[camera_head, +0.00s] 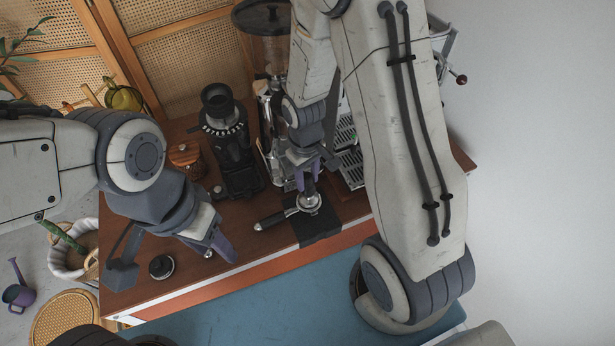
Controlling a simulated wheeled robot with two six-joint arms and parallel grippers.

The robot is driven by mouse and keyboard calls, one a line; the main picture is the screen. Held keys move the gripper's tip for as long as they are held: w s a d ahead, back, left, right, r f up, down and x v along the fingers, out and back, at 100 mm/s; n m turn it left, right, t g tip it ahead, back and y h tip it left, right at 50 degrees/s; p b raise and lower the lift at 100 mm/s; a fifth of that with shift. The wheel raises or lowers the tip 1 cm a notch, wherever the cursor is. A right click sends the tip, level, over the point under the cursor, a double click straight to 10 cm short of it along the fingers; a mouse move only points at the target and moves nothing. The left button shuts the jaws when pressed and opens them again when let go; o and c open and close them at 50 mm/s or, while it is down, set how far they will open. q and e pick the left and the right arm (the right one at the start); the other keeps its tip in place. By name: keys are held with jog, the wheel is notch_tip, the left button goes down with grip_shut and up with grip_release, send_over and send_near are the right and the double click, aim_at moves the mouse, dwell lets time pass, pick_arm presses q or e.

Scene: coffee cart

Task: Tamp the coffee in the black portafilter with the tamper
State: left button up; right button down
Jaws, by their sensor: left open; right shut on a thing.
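The black portafilter (272,220) lies on a dark mat near the front edge of the wooden counter. Its handle points left and its round metal basket faces up. My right gripper (308,177) is directly above the basket, shut on the tamper (309,196), which is upright. The tamper's lower end is at the basket. I cannot tell how firmly it touches the coffee, and the coffee is hidden. My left gripper (228,252) is open and empty, low over the counter's front edge, left of the portafilter.
The dark mat (322,232) reaches the counter's front edge. A black grinder (236,160) and a wooden-lidded jar (185,156) stand behind. A round black object (161,267) lies at the front left. The espresso machine (350,165) is partly hidden by my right arm.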

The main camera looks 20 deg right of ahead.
jog(key=shift+f+b, duration=0.45)
jog(key=shift+f, duration=0.1)
dwell(0.4)
jog(key=shift+f, duration=0.3)
dwell(1.6)
jog(key=shift+r, duration=0.25)
jog(key=shift+r+p, duration=1.3)
jog(key=shift+p, duration=0.05)
jog(key=shift+r, duration=0.1)
notch_tip(320, 180, up, 5)
jog(key=p, duration=0.4)
